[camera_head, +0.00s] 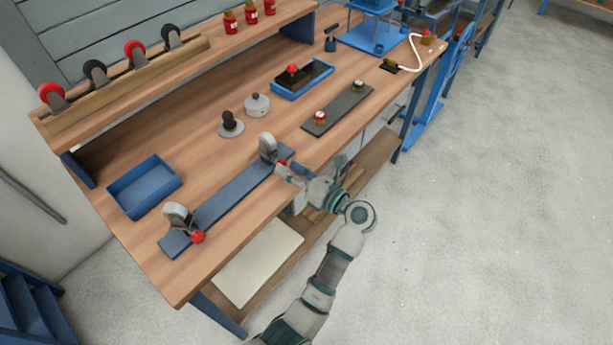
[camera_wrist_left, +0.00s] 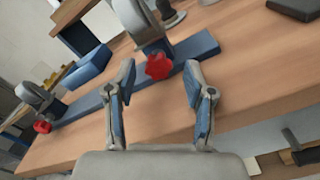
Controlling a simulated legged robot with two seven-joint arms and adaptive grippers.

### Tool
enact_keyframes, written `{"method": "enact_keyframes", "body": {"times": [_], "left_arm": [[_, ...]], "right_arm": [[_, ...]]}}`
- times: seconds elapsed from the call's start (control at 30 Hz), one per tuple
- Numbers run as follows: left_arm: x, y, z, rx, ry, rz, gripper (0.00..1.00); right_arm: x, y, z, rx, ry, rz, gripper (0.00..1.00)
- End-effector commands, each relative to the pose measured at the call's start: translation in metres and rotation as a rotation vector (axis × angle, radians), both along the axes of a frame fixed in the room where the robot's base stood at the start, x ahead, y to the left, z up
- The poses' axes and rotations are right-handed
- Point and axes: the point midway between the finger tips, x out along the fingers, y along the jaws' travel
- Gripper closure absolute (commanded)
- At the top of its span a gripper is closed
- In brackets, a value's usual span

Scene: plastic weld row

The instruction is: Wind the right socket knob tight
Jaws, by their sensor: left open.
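The blue rail (camera_head: 225,202) lies along the front of the wooden bench and carries two grey sockets. The right socket (camera_head: 268,148) has a red knob (camera_head: 282,162) on its front side, partly hidden by my gripper in the head view. In the left wrist view the lobed red knob (camera_wrist_left: 158,66) shows ahead, between and beyond the fingertips. My left gripper (camera_head: 284,172) is open; its two fingers (camera_wrist_left: 160,82) are apart with nothing between them, close to the knob. The left socket (camera_head: 178,214) has its own red knob (camera_head: 197,237). My right gripper is not in view.
A blue tray (camera_head: 145,187) sits to the left on the bench. The bench front edge is below my gripper.

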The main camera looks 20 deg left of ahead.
Motion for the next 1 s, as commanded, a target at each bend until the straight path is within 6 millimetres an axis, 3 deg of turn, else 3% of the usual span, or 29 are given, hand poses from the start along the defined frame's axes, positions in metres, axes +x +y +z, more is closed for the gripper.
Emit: {"method": "enact_keyframes", "body": {"times": [0.3, 0.5, 0.7, 1.0], "left_arm": [[-0.022, -0.065, -0.003, 0.004, 0.005, -0.005, 0.45], [-0.033, -0.097, -0.001, 0.003, 0.001, -0.005, 0.45], [-0.037, -0.108, -0.002, 0.003, 0.002, -0.002, 0.45], [-0.037, -0.108, -0.001, 0.009, 0.003, -0.006, 0.45]], "right_arm": [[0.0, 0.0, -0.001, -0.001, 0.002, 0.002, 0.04], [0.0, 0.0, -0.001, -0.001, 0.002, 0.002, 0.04], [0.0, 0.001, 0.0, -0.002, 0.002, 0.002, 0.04], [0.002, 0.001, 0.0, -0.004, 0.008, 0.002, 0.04]]}}
